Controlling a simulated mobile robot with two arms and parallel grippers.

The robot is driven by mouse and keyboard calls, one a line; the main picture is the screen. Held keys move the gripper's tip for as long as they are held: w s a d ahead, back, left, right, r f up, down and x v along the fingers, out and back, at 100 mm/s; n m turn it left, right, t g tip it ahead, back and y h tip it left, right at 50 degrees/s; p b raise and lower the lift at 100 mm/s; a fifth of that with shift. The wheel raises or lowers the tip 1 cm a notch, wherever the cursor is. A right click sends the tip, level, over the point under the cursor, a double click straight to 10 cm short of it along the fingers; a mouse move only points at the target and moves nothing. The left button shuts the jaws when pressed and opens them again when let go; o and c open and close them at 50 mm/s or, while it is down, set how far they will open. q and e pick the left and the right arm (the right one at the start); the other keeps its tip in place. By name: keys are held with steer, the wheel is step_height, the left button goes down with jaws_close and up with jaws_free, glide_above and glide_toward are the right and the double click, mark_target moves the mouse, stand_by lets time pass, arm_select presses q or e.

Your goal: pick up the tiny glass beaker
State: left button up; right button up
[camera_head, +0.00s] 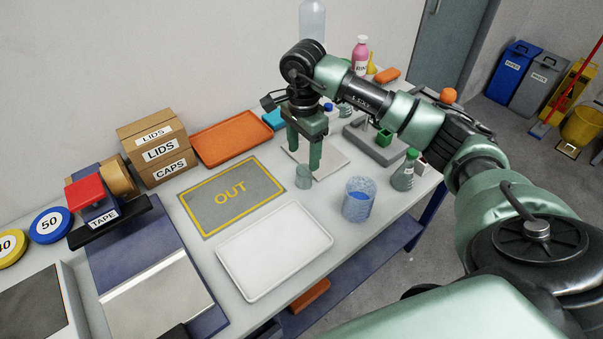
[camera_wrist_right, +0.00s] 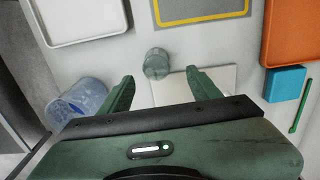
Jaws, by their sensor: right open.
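The tiny glass beaker (camera_head: 303,177) stands upright on the white table between the OUT mat and a larger beaker of blue stuff. In the right wrist view the tiny beaker (camera_wrist_right: 156,63) shows ahead of the fingertips, roughly in line with the gap between them. My right gripper (camera_head: 303,158) is open and empty, fingers pointing down, just behind the beaker in the head view. The right wrist view shows both fingers (camera_wrist_right: 160,75) apart with nothing between them. My left gripper is not in view.
The blue-filled beaker (camera_head: 357,200) stands to the right of the tiny beaker. A white tray (camera_head: 272,250) lies in front, the OUT mat (camera_head: 204,212) to the left. A pale square plate (camera_head: 333,157) lies under the gripper. A green-capped bottle (camera_head: 404,172) is further right.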

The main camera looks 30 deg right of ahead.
mark_target(304, 169)
steer(key=f, duration=0.2)
steer(key=f+p, duration=0.1)
steer(key=f, duration=0.1)
steer(key=f+p, duration=0.1)
steer(key=f, duration=0.1)
steer(key=shift+s+a+f, duration=0.1)
steer(key=shift+s+f, duration=0.2)
steer(key=shift+s, duration=0.05)
steer(key=shift+f, duration=0.25)
jaws_close()
steer(key=shift+r, duration=0.1)
